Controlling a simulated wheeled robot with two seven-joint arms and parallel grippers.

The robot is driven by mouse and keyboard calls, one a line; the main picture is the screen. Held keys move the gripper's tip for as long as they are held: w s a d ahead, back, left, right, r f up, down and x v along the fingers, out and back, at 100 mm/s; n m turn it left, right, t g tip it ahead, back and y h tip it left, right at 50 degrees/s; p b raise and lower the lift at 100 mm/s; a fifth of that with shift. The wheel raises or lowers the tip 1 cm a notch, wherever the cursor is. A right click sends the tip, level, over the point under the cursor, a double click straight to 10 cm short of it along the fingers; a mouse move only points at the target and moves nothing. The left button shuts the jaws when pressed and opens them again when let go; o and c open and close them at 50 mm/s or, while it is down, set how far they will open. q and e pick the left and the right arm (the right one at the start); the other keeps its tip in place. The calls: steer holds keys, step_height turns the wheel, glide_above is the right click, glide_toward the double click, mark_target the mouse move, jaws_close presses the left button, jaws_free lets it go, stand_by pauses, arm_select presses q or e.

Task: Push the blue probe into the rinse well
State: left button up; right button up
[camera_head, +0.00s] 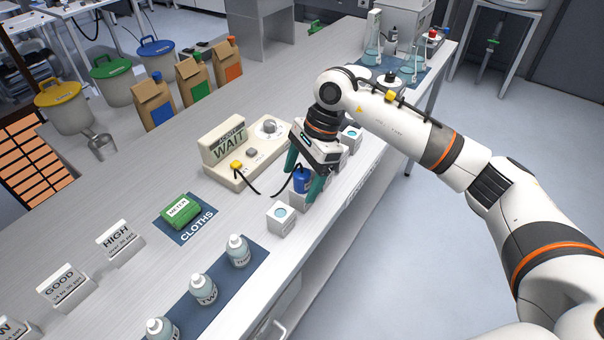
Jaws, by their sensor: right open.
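The blue probe (301,183) stands upright by the bench's front edge, at the row of white well blocks. It seems to be in or just above one block, but its lower end is hard to make out. A black cable runs from the meter (245,155) reading "WAIT" towards it. My right gripper (304,178) is open, its green fingers on either side of the probe. One white well block (281,219) with a blue-green opening is nearest; another (350,137) shows beyond the gripper. My arm partly hides the blocks between. I cannot read which is the rinse well. My left gripper is out of view.
A green box (180,209) sits on the CLOTHS mat. Several bottles (238,251) stand on a blue mat in front. GOOD and HIGH signs (120,243) stand at left; bags and lidded bins are behind. Glassware stands on the far mat.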

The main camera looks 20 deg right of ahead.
steer(key=shift+r, duration=0.1)
steer(key=shift+p+v, duration=1.2)
steer(key=shift+v, duration=1.7)
steer(key=shift+w+d+r, duration=0.1)
steer(key=shift+d+r, duration=0.1)
steer(key=shift+r, duration=0.25)
steer(key=b+v, duration=0.2)
steer(key=v, duration=0.9)
steer(key=shift+b, duration=0.35)
